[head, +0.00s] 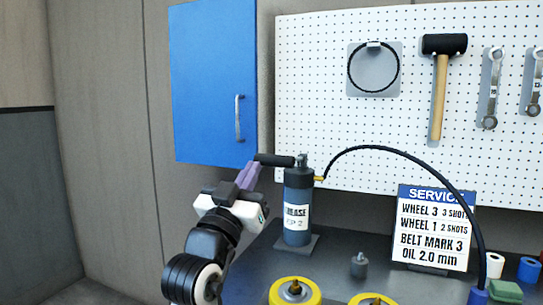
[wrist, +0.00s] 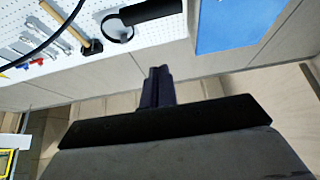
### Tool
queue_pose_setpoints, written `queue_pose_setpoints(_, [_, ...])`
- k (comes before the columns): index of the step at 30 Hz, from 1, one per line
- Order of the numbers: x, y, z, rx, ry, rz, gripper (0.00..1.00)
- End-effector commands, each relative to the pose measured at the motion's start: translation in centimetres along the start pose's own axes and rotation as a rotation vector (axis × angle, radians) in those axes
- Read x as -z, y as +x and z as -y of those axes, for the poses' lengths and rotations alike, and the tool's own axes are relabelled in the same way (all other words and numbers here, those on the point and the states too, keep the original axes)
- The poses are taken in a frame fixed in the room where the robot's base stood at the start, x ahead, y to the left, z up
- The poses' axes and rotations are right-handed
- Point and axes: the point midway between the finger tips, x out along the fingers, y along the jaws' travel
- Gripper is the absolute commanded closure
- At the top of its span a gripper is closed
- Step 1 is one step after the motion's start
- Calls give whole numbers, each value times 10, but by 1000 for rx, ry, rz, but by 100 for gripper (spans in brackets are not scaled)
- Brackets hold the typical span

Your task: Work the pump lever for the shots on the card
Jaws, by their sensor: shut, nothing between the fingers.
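The grease pump (head: 298,210) is a dark upright cylinder with a white label, partly readable as "EP 2". Its black lever (head: 274,160) sticks out left from the top, roughly level. The lever grip also shows at the top of the wrist view (wrist: 152,12). My gripper (head: 248,174), with purple fingers, is shut and empty. It is just below and left of the lever's free end; I cannot tell if they touch. In the wrist view the fingertips (wrist: 158,74) appear apart from the grip. The service card (head: 432,228) reads "WHEEL 3 3 SHOTS, WHEEL 1 2 SHOTS, BELT MARK 3, OIL 2.0 mm".
A black hose (head: 400,156) arches from the pump to the right. Yellow-rimmed wheels (head: 295,291) stand at the bench front, with a small grey weight-like part (head: 358,265) behind. A blue cabinet (head: 213,85) and a pegboard (head: 310,60) with a mallet (head: 440,85) are behind.

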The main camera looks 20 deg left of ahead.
Motion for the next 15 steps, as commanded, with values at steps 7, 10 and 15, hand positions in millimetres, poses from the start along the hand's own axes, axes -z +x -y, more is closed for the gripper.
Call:
queue_pose_setpoints(7, [3, 0, 1, 2, -1, -6, 100])
queue_pose_setpoints(10, [3, 0, 1, 1, -1, -6, 100])
queue_pose_setpoints(15, [5, 10, 1, 1, -2, -6, 100])
